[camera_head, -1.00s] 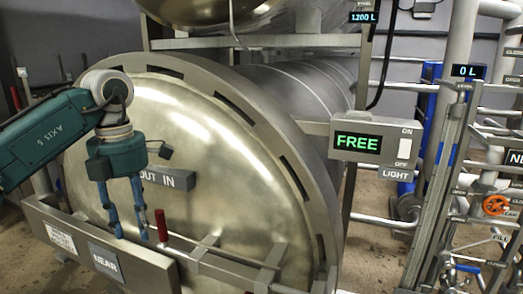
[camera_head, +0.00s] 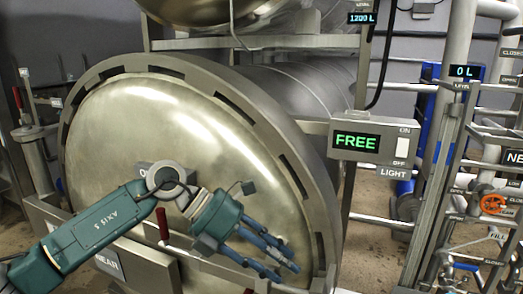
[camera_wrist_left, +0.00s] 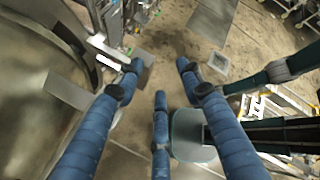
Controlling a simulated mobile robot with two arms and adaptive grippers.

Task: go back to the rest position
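My left gripper (camera_head: 265,255) is in front of the lower middle of the round autoclave door (camera_head: 130,120) in the head view. Its blue fingers point down and to the right. The left wrist view shows its fingers (camera_wrist_left: 158,78) spread apart with nothing between them and the floor beyond. The gripper is open and empty. My left arm covers part of the OUT/IN plate on the door. My right gripper is in neither view.
A red-handled lever (camera_head: 162,224) stands close to my left forearm at the door's lower bar. A FREE display box (camera_head: 370,142) and a pipe rack with an orange valve wheel (camera_head: 493,203) are at the right. Bare floor (camera_wrist_left: 170,30) shows in the wrist view.

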